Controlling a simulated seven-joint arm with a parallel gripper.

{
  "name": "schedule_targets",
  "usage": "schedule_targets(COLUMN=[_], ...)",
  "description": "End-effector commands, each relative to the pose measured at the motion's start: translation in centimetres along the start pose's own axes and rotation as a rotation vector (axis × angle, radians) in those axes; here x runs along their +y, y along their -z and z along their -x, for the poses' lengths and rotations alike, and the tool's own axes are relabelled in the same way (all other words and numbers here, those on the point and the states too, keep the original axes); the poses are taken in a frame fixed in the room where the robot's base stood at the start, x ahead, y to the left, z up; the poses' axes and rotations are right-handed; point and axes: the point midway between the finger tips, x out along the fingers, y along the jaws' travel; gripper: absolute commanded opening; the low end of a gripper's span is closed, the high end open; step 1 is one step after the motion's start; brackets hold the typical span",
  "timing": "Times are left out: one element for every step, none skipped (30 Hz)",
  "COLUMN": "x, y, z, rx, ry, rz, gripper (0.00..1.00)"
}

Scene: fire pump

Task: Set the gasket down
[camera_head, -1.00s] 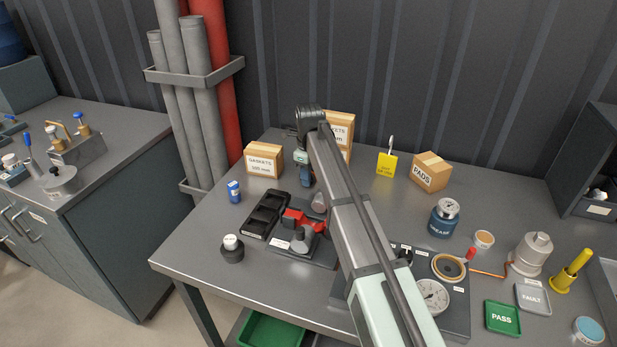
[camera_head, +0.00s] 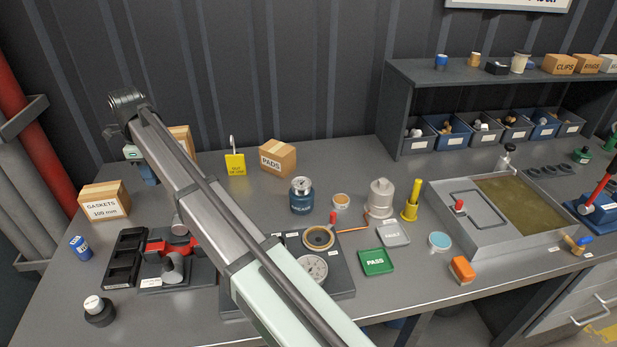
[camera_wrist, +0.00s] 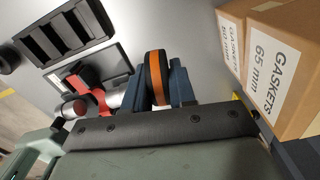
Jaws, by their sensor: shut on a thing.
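My gripper (camera_wrist: 158,84) has dark blue jaws. In the wrist view they are shut on the gasket (camera_wrist: 156,72), a black ring with an orange band seen nearly edge-on. The held gasket is upright between the jaws, above the grey bench top. In the head view my gripper (camera_head: 149,173) is at the back left of the bench, partly hidden by my arm. The gasket cannot be made out there. A carton marked GASKETS 65 mm (camera_wrist: 278,70) stands close to the right of the jaws in the wrist view.
A black slotted tray (camera_head: 125,258) and a red clamp fixture (camera_head: 178,248) lie near the gripper. A GASKETS 100 mm carton (camera_head: 104,201) stands left. A gauge plate (camera_head: 341,279), green PASS tray (camera_head: 376,262) and grey FAULT tray (camera_head: 393,235) are further right.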

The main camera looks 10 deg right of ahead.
Motion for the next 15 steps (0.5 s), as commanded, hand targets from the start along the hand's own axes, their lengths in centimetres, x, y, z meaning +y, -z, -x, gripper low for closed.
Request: schedule_targets(x=[-0.5, -0.8, -1.3, -1.8, -2.3, -2.9, -3.5, -4.0, -4.7, -5.2, -5.7, -6.4, -6.8, -7.3, -7.8], y=[0.8, 1.4, 2.2, 3.0, 3.8, 5.0, 6.0, 7.1, 8.5, 9.5, 10.6, 12.0, 13.1, 14.1, 15.6], z=[0.0, 0.0, 0.0, 0.0, 0.0, 0.0, 0.0, 0.0, 0.0, 0.1, 0.1, 0.1, 0.1, 0.1, 0.1], rx=[0.0, 0.0, 0.0, 0.0, 0.0, 0.0, 0.0, 0.0, 0.0, -0.001, -0.001, -0.001, -0.001, -0.001, -0.001], ry=[0.0, 0.0, 0.0, 0.0, 0.0, 0.0, 0.0, 0.0, 0.0, 0.0, 0.0, 0.0, 0.0, 0.0, 0.0], rz=[-0.01, -0.018, -0.029, -0.038, -0.049, -0.064, -0.077, -0.09, -0.107, -0.12, -0.133, -0.149, -0.162, -0.175, -0.192], gripper=[0.0, 0.0, 0.0, 0.0, 0.0, 0.0, 0.0, 0.0, 0.0, 0.0, 0.0, 0.0, 0.0, 0.0, 0.0])
